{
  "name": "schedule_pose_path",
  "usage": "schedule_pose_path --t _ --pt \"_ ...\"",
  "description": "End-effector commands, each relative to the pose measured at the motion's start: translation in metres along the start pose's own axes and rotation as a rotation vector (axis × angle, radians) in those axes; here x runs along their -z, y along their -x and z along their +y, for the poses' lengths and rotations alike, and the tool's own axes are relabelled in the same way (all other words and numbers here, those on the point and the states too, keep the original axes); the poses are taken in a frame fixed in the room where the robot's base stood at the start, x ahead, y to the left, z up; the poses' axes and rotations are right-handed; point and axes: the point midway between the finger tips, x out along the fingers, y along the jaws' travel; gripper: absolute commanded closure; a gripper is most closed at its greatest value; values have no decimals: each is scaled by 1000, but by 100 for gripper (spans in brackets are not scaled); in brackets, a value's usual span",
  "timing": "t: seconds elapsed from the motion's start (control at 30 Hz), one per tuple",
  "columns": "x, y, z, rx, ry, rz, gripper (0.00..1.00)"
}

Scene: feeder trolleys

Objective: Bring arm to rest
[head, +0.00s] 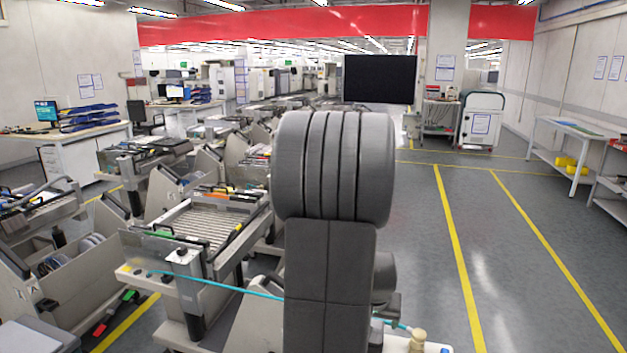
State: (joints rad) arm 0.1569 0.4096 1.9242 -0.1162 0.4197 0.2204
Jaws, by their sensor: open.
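My arm (330,275) rises folded in the middle of the head view, with a large ribbed grey joint at the top. A smaller grey part of my arm shows at its right edge, low down. No gripper fingers can be made out; my arm hides what is behind it. Nothing can be seen held.
Feeder trolleys (205,228) crowd the left, the nearest one close beside my arm. A teal strip (215,285) runs behind my arm. A white table (571,143) and a white cabinet (481,122) stand at the right. The grey floor (490,240) with yellow lines is clear.

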Motion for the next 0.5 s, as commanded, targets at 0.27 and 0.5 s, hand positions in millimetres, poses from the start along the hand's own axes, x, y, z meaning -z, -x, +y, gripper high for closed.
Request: schedule_pose_path --t 0.27,0.5 --pt "1 42 0 1 1 4 18" --pt "-2 57 0 0 1 -6 18"
